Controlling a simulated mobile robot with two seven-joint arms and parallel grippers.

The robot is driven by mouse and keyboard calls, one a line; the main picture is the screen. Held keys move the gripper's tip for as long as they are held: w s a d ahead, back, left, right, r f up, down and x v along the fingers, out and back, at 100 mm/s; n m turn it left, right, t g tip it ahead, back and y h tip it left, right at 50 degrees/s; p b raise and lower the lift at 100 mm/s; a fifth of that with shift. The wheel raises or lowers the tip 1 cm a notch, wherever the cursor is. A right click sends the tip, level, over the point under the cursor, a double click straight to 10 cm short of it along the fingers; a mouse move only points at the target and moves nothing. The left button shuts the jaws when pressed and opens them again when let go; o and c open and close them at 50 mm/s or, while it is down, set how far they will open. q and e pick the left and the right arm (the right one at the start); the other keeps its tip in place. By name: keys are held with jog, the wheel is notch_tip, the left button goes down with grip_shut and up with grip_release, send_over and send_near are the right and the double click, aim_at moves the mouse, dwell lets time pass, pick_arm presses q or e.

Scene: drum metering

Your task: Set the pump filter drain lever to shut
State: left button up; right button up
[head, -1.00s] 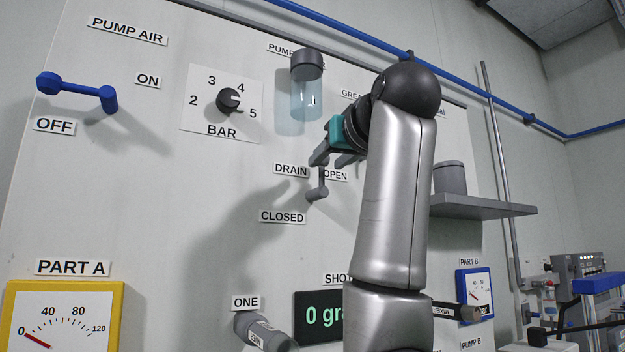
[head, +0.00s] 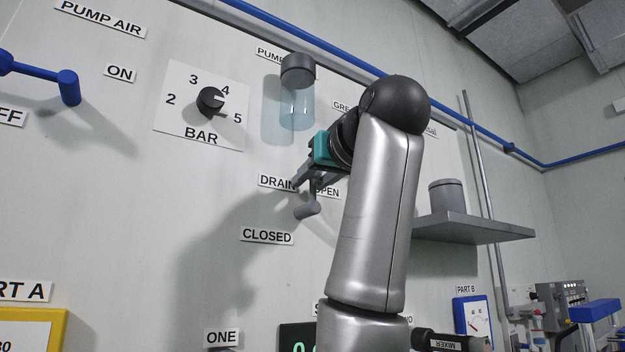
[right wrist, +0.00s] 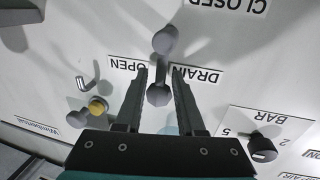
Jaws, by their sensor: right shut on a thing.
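The pump filter drain lever (head: 307,210) is a small grey lever on the wall panel, below the clear filter bowl (head: 297,108). Its hub is at the lower end and its arm points up, beside the OPEN label (head: 327,191); the CLOSED label (head: 267,236) is to the hub's lower left. My right gripper (head: 308,186) is shut on the lever's upper end and partly hides it. In the right wrist view the lever's knob (right wrist: 158,95) sits between the two fingers (right wrist: 160,78), with the hub (right wrist: 164,40) beyond the tips. My left gripper is not in view.
A pressure knob (head: 211,101) on a BAR plate and a blue pump air lever (head: 68,86) are to the left. A grey shelf (head: 473,228) with a grey canister (head: 447,196) juts out to the right of my arm. The panel left of the drain lever is clear.

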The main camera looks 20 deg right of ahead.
grip_shut()
dwell(1.1)
